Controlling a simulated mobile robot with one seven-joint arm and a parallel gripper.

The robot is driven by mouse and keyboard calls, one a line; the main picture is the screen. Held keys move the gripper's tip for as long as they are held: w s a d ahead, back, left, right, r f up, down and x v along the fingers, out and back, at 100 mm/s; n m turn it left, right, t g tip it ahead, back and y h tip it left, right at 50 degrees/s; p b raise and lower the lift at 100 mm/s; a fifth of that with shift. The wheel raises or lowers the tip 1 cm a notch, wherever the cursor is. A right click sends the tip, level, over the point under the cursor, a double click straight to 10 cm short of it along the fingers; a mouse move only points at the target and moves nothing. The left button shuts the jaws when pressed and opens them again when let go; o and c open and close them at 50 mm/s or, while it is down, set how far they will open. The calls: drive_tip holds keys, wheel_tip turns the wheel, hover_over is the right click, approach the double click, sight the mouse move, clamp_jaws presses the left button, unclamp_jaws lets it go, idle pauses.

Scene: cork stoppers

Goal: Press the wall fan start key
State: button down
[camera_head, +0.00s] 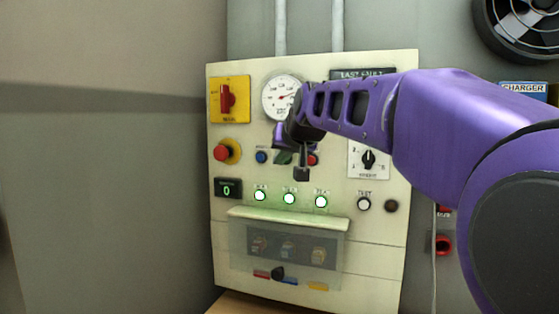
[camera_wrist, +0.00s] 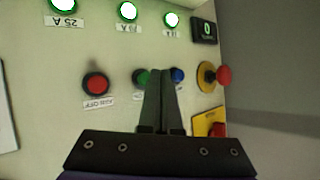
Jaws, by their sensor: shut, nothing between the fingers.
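A row of three push buttons sits on the cream control panel (camera_head: 228,134): a blue button (camera_head: 261,157), a green button (camera_wrist: 141,76) and a red button (camera_wrist: 96,84). The red one's label seems to end in "OFF"; I cannot read the green one's label. The wall fan (camera_head: 520,25) is at the top right in the head view. My gripper (camera_wrist: 161,73) is shut and empty. Its fingertips are in front of the row, between green and blue, partly covering the green button. I cannot tell whether they touch it.
A red emergency knob (camera_head: 221,153), a red rotary switch (camera_head: 228,98) and a dial gauge (camera_head: 282,98) are around the buttons. Several lit green-ringed lamps (camera_head: 289,198) are below, above a protruding cover (camera_head: 290,222). A selector knob (camera_head: 368,159) is to the right.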

drive_tip(key=shift+w, duration=0.15)
idle(0.3)
drive_tip(key=shift+w+d, duration=0.15)
drive_tip(key=shift+w, duration=0.1)
drive_tip(key=shift+w+d+p, duration=0.2)
drive_tip(key=shift+w+p, duration=0.15)
drive_tip(key=shift+w, duration=0.05)
idle(0.6)
idle(0.4)
drive_tip(key=shift+s+a+b, duration=0.35)
drive_tip(key=shift+s, duration=0.45)
drive_tip(key=s, duration=0.1)
drive_tip(key=s+a+b, duration=0.1)
drive_tip(key=s, duration=0.1)
drive_tip(key=s+a, duration=0.1)
drive_tip(key=shift+s+r+b, duration=0.1)
drive_tip(key=shift+s+b, duration=0.25)
drive_tip(key=shift+b, duration=0.05)
